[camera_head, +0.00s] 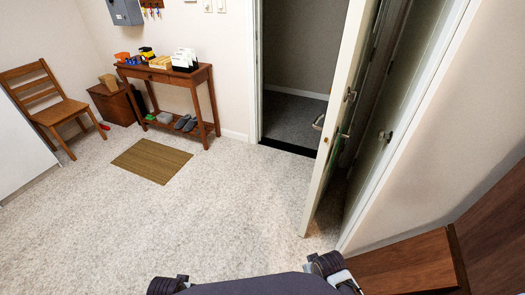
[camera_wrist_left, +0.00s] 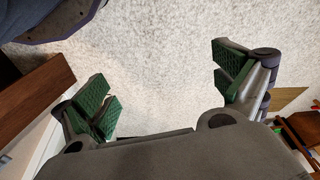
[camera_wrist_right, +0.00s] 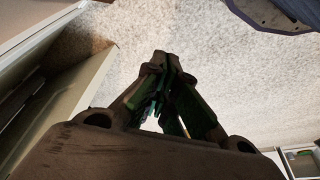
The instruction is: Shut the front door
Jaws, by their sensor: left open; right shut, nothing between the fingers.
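The cream front door (camera_head: 337,90) stands wide open, swung into the room from the right side of the doorway (camera_head: 295,70). A lever handle (camera_head: 319,122) sticks out from its left face. My left gripper (camera_head: 247,284) is open and empty at the bottom of the head view, apart from the door. In the left wrist view its green-padded fingers (camera_wrist_left: 165,90) are spread above bare carpet. My right gripper (camera_wrist_right: 168,98) is shut and empty in the right wrist view. The door (camera_wrist_right: 75,95) is at its left there, with a gap visible. I do not make out my right gripper in the head view.
A second panel with a handle (camera_head: 385,136) is behind the door at right. A brown wooden unit (camera_head: 405,263) stands at lower right. A console table (camera_head: 170,75), a brown mat (camera_head: 152,160) and a chair (camera_head: 45,100) are at left. The carpet (camera_head: 235,200) between is clear.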

